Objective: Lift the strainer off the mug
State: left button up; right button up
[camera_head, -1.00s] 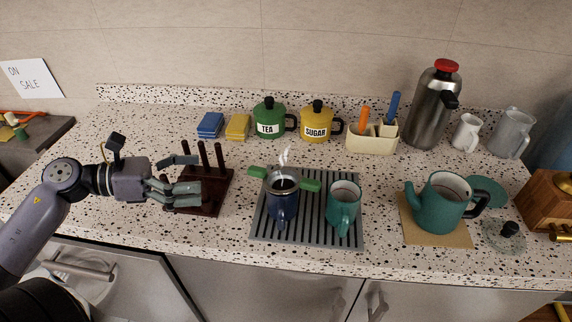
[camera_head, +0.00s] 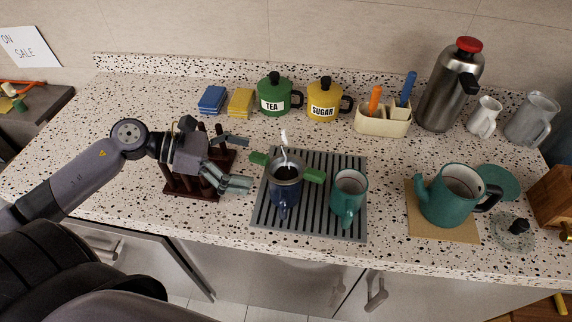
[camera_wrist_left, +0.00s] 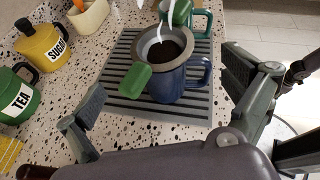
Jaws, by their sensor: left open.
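The strainer (camera_head: 287,172) sits on top of the dark blue mug (camera_head: 285,194), its two green handles sticking out left and right. In the left wrist view the strainer (camera_wrist_left: 163,45) shows a grey rim around dark contents, with one green handle pointing at the gripper; the blue mug (camera_wrist_left: 168,84) is under it. White steam rises from it. The mug stands on a grey ribbed mat (camera_head: 310,221). My left gripper (camera_head: 242,162) is open and empty, just left of the strainer's left handle and apart from it. My right gripper is not in view.
A teal mug (camera_head: 348,195) stands on the mat just right of the blue mug. A dark wooden rack (camera_head: 190,186) is beneath and behind my left gripper. Green tea (camera_head: 275,95) and yellow sugar (camera_head: 325,100) pots stand behind. A teal teapot (camera_head: 449,200) is at right.

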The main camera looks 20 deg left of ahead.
aim_at(280, 169)
pick_arm(q)
jog(key=shift+w+d+f, duration=0.2)
jog(key=shift+w+d, duration=0.15)
jog(key=shift+d, duration=0.25)
jog(key=shift+w+d+p, duration=0.15)
jog(key=shift+d+p, duration=0.15)
jog(key=shift+p, duration=0.05)
jog(key=p+x, duration=0.2)
jog(key=x, duration=0.2)
jog(key=shift+r, duration=0.2)
jog(key=shift+d+f, duration=0.2)
jog(key=shift+d, duration=0.15)
jog(key=shift+w+d+f, duration=0.1)
jog(key=shift+f, duration=0.05)
jog(key=shift+c, duration=0.6)
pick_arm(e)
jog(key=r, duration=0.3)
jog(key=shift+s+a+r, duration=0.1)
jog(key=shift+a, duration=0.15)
pick_arm(q)
jog(key=c, duration=1.1)
